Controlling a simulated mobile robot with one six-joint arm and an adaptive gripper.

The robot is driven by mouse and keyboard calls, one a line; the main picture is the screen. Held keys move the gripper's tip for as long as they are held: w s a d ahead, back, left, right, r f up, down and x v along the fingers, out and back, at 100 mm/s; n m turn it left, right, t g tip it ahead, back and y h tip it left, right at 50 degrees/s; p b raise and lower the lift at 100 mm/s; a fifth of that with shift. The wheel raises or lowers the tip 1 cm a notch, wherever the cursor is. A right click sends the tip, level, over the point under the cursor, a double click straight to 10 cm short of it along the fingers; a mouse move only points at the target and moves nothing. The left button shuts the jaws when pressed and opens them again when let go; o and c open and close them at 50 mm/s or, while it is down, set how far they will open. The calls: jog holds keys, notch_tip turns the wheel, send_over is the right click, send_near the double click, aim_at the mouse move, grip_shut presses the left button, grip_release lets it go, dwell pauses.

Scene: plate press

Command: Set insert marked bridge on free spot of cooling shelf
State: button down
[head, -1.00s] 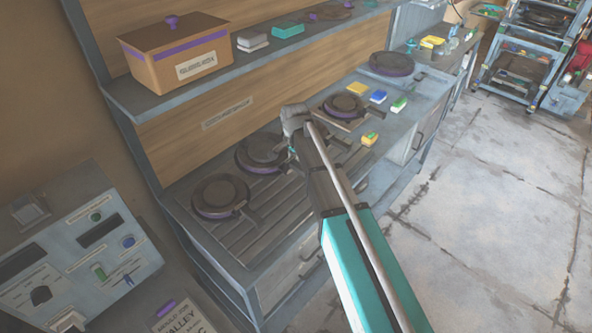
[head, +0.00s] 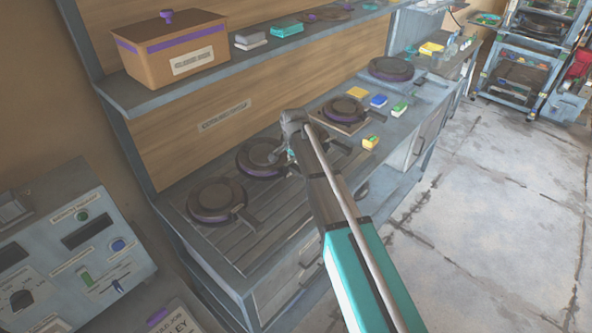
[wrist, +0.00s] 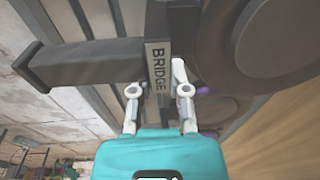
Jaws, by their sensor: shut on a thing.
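My gripper (head: 291,156) is low over the slatted shelf (head: 262,232) in the head view, mostly hidden by my wrist. In the wrist view my gripper (wrist: 158,88) is shut on the dark handle of the insert marked BRIDGE (wrist: 157,56); the label faces the camera.
A third round insert (head: 345,109) rests on a board farther along, near yellow, blue and green blocks (head: 378,101). A box with a purple stripe (head: 172,62) stands on the upper shelf. A control panel (head: 70,250) is at left.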

jog(key=shift+w+f, duration=0.1)
jog(key=shift+w+f+b, duration=0.35)
jog(key=shift+f+b, duration=0.15)
jog(key=shift+b, duration=0.1)
jog(key=shift+f+b, duration=1.4)
jog(key=shift+f, duration=0.05)
jog(key=c, duration=0.6)
grip_release()
jog(key=shift+f, duration=0.1)
jog(key=shift+o, duration=0.2)
jog(key=r+p, duration=0.4)
jog(key=s+r+p, duration=0.1)
jog(key=r+p, duration=0.7)
jog(key=shift+s+d+r, duration=0.1)
jog(key=shift+s, duration=0.15)
